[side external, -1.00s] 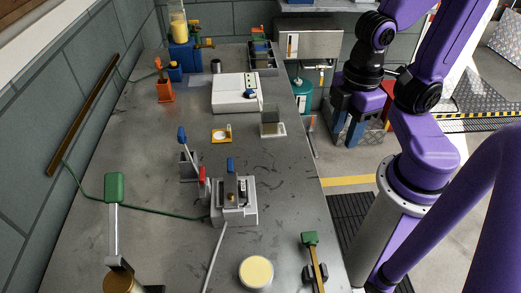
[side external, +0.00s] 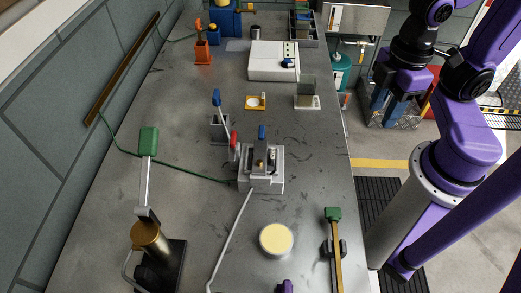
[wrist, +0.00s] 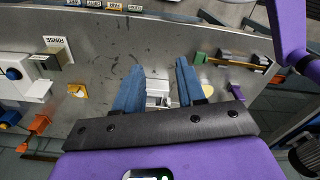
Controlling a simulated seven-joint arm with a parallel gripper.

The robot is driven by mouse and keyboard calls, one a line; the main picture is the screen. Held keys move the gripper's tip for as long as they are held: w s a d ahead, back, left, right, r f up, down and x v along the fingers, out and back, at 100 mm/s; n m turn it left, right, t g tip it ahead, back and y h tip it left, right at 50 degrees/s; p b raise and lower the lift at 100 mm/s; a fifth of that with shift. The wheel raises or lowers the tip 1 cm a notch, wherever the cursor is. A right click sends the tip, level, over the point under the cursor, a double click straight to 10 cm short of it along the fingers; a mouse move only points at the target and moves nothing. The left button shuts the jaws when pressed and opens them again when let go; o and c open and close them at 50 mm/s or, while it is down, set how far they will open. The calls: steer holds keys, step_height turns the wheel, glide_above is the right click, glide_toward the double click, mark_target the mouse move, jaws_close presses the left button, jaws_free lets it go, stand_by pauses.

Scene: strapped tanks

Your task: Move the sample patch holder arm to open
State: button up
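No label shows which part is the sample patch holder arm. A grey clamp-like device (side external: 262,180) sits mid-bench, with a blue-tipped arm (side external: 262,133) on top and a red handle (side external: 233,140) at its left. Behind it to the left, a separate upright blue-tipped lever (side external: 217,98) leans on a small grey base. My gripper (side external: 390,105) is beyond the bench's right edge in the side view, clear of these parts. In the wrist view, my gripper (wrist: 160,82) has its blue fingers wide apart, with the grey device (wrist: 158,98) visible between them, farther off.
A green-topped lever (side external: 148,140) stands over a brass cylinder at the left. A cream round disc (side external: 276,239) and a green-ended brass bar (side external: 338,250) lie near the front. A white box (side external: 273,62) stands behind. Cables cross the bench.

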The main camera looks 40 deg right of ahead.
steer(key=shift+o, duration=0.3)
step_height(320, 180, up, 3)
steer(key=m, duration=2.2)
glide_above(262, 130)
step_height(262, 130, down, 17)
steer(key=shift+f, duration=0.1)
jaws_close()
